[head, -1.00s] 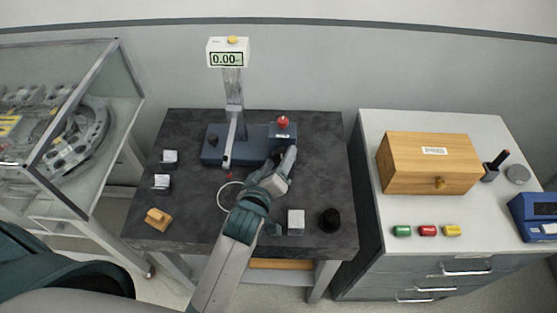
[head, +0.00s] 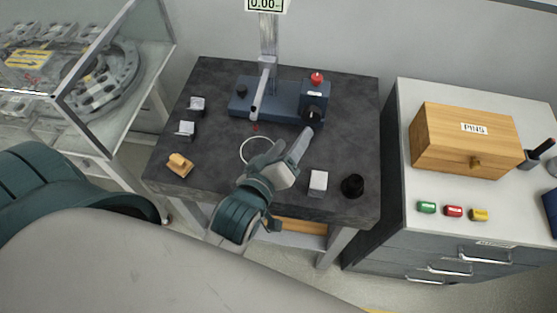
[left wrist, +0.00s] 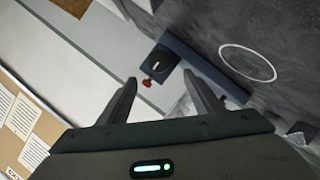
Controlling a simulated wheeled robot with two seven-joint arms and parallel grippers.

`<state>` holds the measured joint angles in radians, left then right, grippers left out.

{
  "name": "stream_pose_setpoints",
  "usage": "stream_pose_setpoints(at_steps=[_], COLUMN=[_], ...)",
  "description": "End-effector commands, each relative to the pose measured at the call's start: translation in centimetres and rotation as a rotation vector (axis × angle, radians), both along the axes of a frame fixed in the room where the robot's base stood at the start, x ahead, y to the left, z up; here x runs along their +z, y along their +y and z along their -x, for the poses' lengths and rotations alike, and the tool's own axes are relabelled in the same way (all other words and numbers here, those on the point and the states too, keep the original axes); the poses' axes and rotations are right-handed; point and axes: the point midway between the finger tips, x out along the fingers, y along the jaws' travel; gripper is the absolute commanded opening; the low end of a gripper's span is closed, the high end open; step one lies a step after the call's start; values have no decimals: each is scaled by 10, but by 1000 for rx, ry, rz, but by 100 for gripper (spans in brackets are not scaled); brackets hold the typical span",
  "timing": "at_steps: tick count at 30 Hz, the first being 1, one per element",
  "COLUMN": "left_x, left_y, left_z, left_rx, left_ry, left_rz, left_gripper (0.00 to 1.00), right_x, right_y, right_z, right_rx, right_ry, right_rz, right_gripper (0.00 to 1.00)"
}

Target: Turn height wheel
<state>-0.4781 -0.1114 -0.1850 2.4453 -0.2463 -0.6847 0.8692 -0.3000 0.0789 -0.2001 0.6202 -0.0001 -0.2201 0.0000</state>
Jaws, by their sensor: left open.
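The blue-grey height stand (head: 265,98) is at the back of the dark table, with a column and a display partly cut off by the top edge. Its black height wheel (head: 312,113) is on the front of the right-hand block, below a red knob (head: 317,78). The wheel (left wrist: 163,63) and red knob (left wrist: 146,84) also show in the left wrist view, ahead of the fingers. My left gripper (head: 306,133) is in front of the wheel, apart from it. Its fingers (left wrist: 160,79) are open with nothing between them. My right gripper is not seen.
A white ring (head: 256,150) lies mid-table. A white block (head: 318,182) and a black cylinder (head: 352,186) are near the front right. Small blocks and a wooden piece (head: 180,164) line the left. A cabinet with a wooden box (head: 466,142) stands right; a glass case, left.

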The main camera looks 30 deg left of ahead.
Motion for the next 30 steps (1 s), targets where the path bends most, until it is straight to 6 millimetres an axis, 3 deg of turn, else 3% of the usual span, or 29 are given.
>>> stream_pose_setpoints(at_steps=[6,12,30], left_x=[10,16,17], left_y=[0,0,0], left_z=[35,52,60], left_rx=[0,0,0], left_ry=[3,3,0], left_rz=[1,0,1], left_gripper=[60,60,60], right_x=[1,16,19], right_y=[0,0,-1], right_z=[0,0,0], right_rx=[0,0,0], right_ry=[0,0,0], right_rz=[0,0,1], right_gripper=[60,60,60])
